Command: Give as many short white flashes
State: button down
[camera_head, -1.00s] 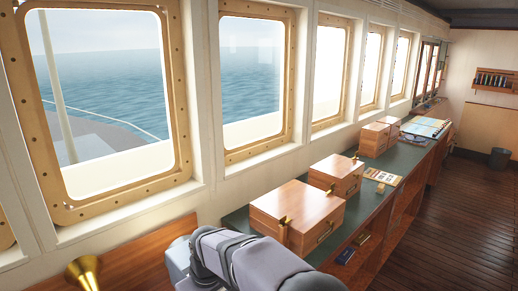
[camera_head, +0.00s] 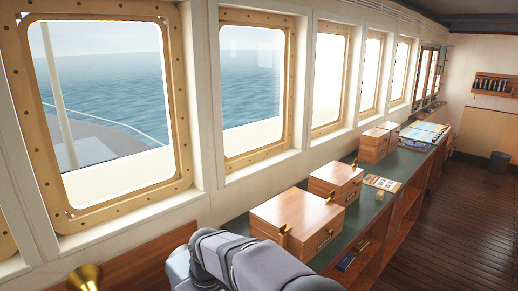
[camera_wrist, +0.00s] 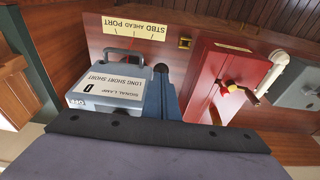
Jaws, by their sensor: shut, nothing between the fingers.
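In the wrist view, which is upside down, a blue-grey box with a grey handle (camera_wrist: 121,90) stands on a wooden surface. Its white label (camera_wrist: 110,83) reads "SIGNAL LAMP", "LONG SHORT SHORT" and "D". A small tag (camera_wrist: 80,103) on it reads "OFF". My gripper (camera_wrist: 162,75) is shut and empty, beside the box on its right in the picture; I cannot tell whether they touch. No lit lamp shows. The head view shows my arm but not the gripper or this box.
A red box (camera_wrist: 213,75) with a red-and-yellow knob and a crank stands to the right of my gripper. A plate (camera_wrist: 135,27) reads "STBD AHEAD PORT". In the head view, wooden boxes (camera_head: 297,222) stand on a green counter, and a brass funnel (camera_head: 85,278) is at lower left.

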notch_tip(320, 180, up, 7)
jog(key=p, duration=0.5)
jog(key=shift+p, duration=0.3)
jog(key=shift+f, duration=0.1)
jog(key=s+d+f+m+g+h, duration=0.2)
jog(key=s+d+f+m, duration=0.1)
jog(key=s+d+f, duration=0.8)
jog(key=s+d+m+g+b, duration=0.1)
jog(key=s+d+m+b, duration=0.15)
jog(key=s+d, duration=0.95)
jog(key=w+d+r+m+t, duration=0.1)
jog(key=w+d+r+m, duration=0.1)
jog(key=d, duration=0.3)
jog(key=shift+w+d+r+m, duration=0.25)
jog(key=shift+w+d+m, duration=0.05)
jog(key=shift+w+m, duration=0.45)
